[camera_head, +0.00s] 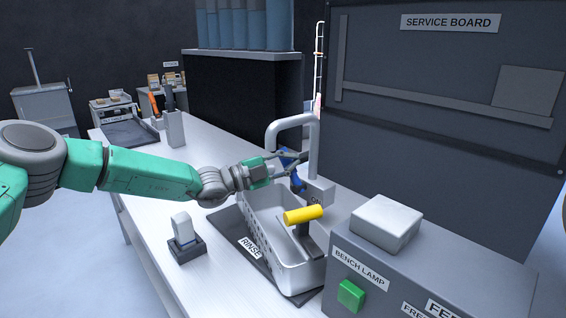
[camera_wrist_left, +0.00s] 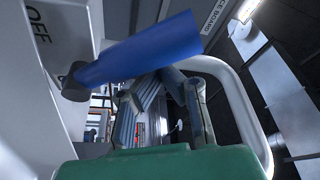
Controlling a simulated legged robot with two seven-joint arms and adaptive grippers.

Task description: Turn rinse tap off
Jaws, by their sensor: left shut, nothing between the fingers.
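The rinse tap (camera_head: 314,150) is a pale grey post with a curved spout arching over the white basin (camera_head: 262,222). Its blue lever (camera_head: 296,182) sits on a light grey block (camera_head: 319,192) at the post's foot. In the left wrist view the blue lever (camera_wrist_left: 140,50) crosses the upper middle, with an OFF label (camera_wrist_left: 38,40) on the panel at left. My left gripper (camera_head: 303,157) is shut and empty, beside the lever and under the spout. In the wrist view the fingers (camera_wrist_left: 160,92) are partly behind the lever; contact is unclear.
A yellow-handled tool (camera_head: 303,215) stands in the basin on the dark RINSE mat (camera_head: 232,225). A grey box with a green button (camera_head: 351,295) is at front right. A small white-topped item (camera_head: 182,228) stands left of the mat.

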